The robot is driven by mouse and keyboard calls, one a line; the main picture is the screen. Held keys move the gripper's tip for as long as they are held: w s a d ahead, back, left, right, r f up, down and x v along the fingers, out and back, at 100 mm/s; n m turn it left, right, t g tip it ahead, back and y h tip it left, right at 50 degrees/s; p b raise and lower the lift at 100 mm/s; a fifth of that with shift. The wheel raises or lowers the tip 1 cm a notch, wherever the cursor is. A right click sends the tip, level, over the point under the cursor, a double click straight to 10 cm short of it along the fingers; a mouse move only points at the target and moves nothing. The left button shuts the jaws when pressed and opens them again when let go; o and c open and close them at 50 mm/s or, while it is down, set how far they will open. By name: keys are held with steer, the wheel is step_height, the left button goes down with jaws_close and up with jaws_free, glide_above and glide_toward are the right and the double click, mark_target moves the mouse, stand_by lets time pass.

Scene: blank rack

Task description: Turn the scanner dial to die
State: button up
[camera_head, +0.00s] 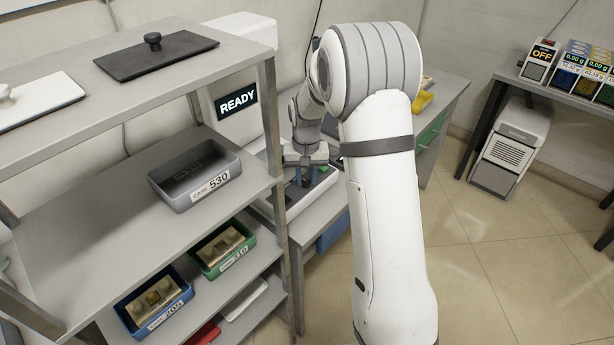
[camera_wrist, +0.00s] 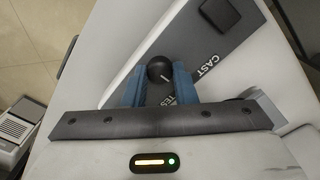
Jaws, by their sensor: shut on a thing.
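The scanner (camera_head: 222,92) is a white machine behind the shelf, with a lit screen (camera_head: 238,101) reading "READY". Its dial (camera_wrist: 159,68) is a round black knob with a short white pointer mark, on a grey panel (camera_wrist: 200,45) in the wrist view. My gripper (camera_wrist: 158,82) has its blue fingers shut on the dial, one on each side. The word "CAST" shows on the panel right of the dial. In the head view my gripper (camera_head: 305,178) points down at the scanner's base, and the dial is hidden there.
A black square part (camera_wrist: 220,14) sits on the panel beyond the dial. The grey shelf rack (camera_head: 95,215) stands close at left, holding a grey case tray (camera_head: 180,190) labelled 530. Blue and green trays sit lower.

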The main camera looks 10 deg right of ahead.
mark_target(306, 181)
steer(key=o, duration=1)
step_height(306, 181, up, 7)
steer(key=shift+w+r, duration=0.1)
steer(key=shift+r, duration=0.3)
